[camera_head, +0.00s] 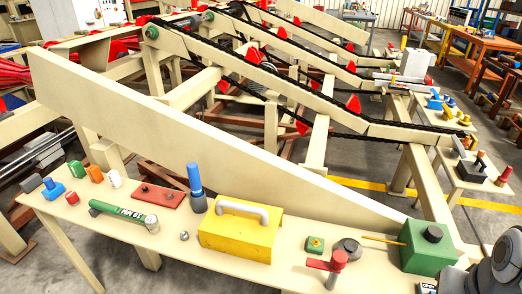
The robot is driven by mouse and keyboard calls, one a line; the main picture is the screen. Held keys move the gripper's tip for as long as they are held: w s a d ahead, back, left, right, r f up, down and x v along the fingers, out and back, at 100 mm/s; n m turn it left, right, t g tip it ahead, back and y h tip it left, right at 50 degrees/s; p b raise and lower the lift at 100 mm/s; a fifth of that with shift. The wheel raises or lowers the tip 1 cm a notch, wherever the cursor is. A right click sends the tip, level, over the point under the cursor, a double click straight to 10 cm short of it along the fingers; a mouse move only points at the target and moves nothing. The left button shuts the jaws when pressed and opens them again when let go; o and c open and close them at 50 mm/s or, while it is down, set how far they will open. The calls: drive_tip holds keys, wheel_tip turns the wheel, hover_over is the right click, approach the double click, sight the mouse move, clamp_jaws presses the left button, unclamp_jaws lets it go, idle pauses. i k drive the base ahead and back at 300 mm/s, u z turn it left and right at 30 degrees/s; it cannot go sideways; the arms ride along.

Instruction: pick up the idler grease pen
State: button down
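No label marks the idler grease pen clearly, so I cannot tell for sure which thing it is. A thin yellow-orange stick (383,240), pen-shaped, lies flat on the cream bench (165,262) between a dark round piece (348,247) and a green box (428,247). A green tube with white lettering (122,215) and a grey end lies at the bench's left. A blue-topped dark cylinder (196,188) stands upright behind the yellow case. Grey rounded parts of my arm show at the lower right corner. My gripper's fingers are not in view.
A yellow case with a grey handle (238,236) fills the bench middle. A red-handled valve-like piece (333,266) stands near the front edge. A red plate (158,195) and several small coloured pieces lie left. A sloping cream beam (200,150) runs behind the bench.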

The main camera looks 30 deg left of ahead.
sight(192, 167)
drive_tip(key=z, duration=0.65)
drive_tip(key=k, duration=1)
drive_tip(key=u, duration=1.35)
drive_tip(key=i, duration=0.15)
drive_tip(key=z, duration=0.3)
